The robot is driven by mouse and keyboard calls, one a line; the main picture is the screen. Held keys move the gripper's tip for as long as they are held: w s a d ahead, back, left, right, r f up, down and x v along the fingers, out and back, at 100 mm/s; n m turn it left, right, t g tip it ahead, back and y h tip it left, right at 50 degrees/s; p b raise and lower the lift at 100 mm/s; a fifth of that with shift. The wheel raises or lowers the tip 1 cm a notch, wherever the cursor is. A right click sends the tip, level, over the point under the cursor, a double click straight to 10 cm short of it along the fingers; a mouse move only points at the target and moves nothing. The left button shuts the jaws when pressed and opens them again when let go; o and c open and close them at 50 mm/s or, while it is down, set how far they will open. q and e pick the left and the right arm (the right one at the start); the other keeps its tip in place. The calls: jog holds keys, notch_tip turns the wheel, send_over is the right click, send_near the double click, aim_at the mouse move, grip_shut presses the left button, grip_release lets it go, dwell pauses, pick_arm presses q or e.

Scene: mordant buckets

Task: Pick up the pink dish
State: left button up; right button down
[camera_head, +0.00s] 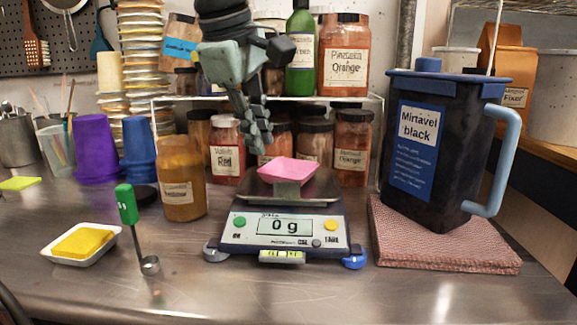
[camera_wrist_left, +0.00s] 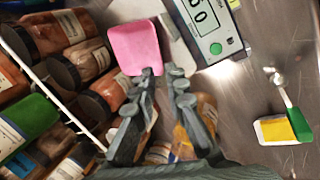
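My left gripper (camera_head: 260,148) points down just above and left of the dish in the head view. In the left wrist view the pink dish (camera_wrist_left: 134,46) lies just beyond the fingertips. There my left gripper (camera_wrist_left: 163,74) has a narrow gap between its fingers, with nothing held. I cannot tell whether a fingertip touches the dish. My right gripper is not in view.
A black bucket (camera_head: 430,170) stands on a folded cloth (camera_head: 440,240) at right.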

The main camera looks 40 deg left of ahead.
aim_at(268, 188)
pick_arm(q)
jog(key=shift+w+a+f, duration=0.15)
jog(key=shift+w+f, duration=0.15)
jog(key=x, duration=0.6)
jog(key=shift+s+f, duration=0.15)
jog(key=shift+f, duration=0.4)
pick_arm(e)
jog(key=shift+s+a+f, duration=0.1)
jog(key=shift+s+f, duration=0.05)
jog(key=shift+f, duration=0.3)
pick_arm(q)
jog(key=shift+c, duration=0.5)
grip_shut()
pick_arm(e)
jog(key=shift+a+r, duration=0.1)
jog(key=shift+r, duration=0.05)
pick_arm(q)
jog(key=shift+r, duration=0.15)
